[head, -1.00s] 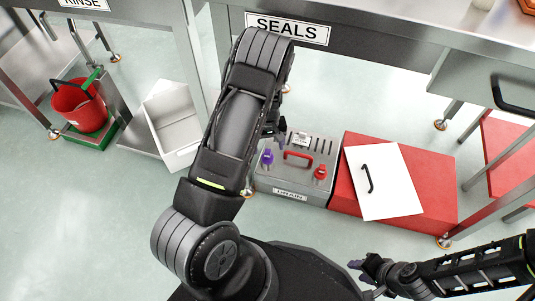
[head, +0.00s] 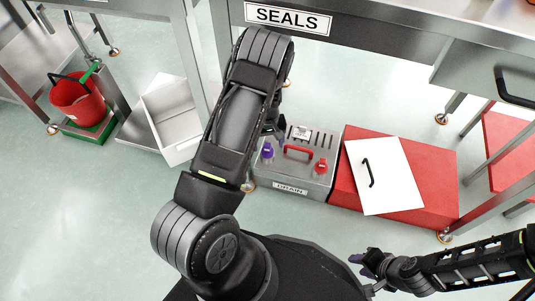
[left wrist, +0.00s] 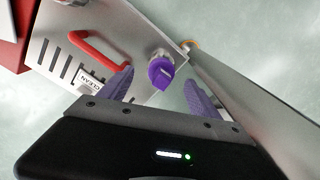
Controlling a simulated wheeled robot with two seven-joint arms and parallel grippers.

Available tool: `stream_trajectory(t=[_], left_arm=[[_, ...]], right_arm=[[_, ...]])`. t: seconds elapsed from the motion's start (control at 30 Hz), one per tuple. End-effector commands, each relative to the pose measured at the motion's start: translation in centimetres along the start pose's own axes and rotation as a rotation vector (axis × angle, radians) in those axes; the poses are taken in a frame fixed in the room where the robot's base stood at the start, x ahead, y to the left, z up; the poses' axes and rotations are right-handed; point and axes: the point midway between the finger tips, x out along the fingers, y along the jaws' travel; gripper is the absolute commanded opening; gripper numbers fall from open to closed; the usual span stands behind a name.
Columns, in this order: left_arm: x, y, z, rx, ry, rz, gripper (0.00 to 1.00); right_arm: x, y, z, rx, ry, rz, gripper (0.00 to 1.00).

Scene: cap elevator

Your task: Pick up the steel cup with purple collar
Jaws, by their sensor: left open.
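A small purple-collared piece with a pale metal part (head: 267,151) stands at the left end of the grey DRAIN unit (head: 311,182). In the left wrist view the purple-collared piece (left wrist: 161,71) lies beyond the gap between the fingertips, apart from them. I cannot clearly tell its cup shape. My left gripper (left wrist: 162,84) is open and empty, with purple fingers. In the head view my left gripper (head: 279,125) is mostly hidden behind my own arm, just above the unit. My right gripper (head: 362,260) is at the lower right, away from the unit; its opening is unclear.
A red handle (head: 298,150) and a red-collared piece (head: 320,166) are on the same unit. A red box with a white panel (head: 384,177) adjoins it on the right. A SEALS table edge (head: 370,35) overhangs behind. A white bin (head: 172,118) and red bucket (head: 78,98) stand left.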

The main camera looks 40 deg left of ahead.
Motion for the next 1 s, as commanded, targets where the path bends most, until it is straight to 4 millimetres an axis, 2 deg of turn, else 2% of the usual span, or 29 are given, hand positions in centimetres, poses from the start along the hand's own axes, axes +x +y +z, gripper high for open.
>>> stream_trajectory(t=[0.3, 0.4, 1.0], left_arm=[[4.5, -0.3, 0.0, -0.001, -0.002, -0.002, 0.72], [5.1, -0.2, 0.0, 0.000, 0.000, -0.001, 0.72], [5.1, -0.2, 0.0, 0.000, 0.000, 0.000, 0.72]], right_arm=[[2.2, 0.9, -0.3, 0.003, 0.011, 0.002, 0.36], [2.4, 0.9, -0.4, 0.003, 0.014, 0.002, 0.36], [2.3, 0.9, -0.4, 0.003, 0.014, 0.002, 0.36]])
